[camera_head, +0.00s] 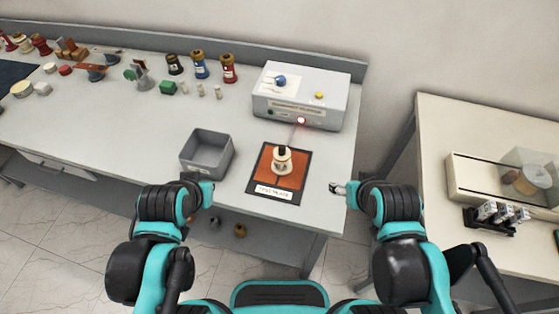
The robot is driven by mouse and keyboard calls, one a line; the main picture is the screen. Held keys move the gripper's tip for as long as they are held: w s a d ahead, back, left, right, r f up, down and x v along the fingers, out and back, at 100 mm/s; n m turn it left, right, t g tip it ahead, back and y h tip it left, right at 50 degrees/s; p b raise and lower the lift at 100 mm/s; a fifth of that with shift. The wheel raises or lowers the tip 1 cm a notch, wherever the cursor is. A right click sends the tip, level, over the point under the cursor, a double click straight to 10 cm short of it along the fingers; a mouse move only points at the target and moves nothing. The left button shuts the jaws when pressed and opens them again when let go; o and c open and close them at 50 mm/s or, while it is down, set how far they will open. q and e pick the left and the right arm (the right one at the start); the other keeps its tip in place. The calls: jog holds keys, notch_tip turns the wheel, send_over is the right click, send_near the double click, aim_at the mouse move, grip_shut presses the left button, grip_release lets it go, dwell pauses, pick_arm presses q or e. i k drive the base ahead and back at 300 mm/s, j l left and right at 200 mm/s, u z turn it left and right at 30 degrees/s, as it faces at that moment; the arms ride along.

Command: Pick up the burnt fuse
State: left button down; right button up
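I cannot tell for sure which item is the burnt fuse. A black holder (489,226) on the right-hand table bears several small fuse-like cylinders (503,212) with pale and dark parts. Three small pale cylinders (201,91) stand on the grey bench in front of the coloured bushings. My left gripper (207,191) is over the bench's front edge, below the grey bin. My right gripper (338,188) is at the bench's front right corner, right of the test plate. Both grippers are small in view and appear empty. Their finger gaps are not clear.
A white and black part (283,160) stands on the orange test plate (265,181). A grey tester box (328,109) with a lit red lamp is behind it. An empty grey bin (190,168) is left. A gap separates the bench from the cream table (450,120).

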aim_at(282, 148)
jog(key=z, duration=0.45)
jog(key=j+z, duration=0.35)
jog(key=k+j+z, duration=0.15)
jog(key=j+z, duration=0.15)
jog(key=k+j+z, duration=0.15)
jog(key=j+z, duration=0.2)
jog(key=k+j+z, duration=0.15)
jog(key=k+j, duration=0.25)
jog(key=j, duration=0.25)
jog(key=k+j+z, duration=0.1)
jog(key=k+j, duration=0.35)
jog(key=j, duration=0.1)
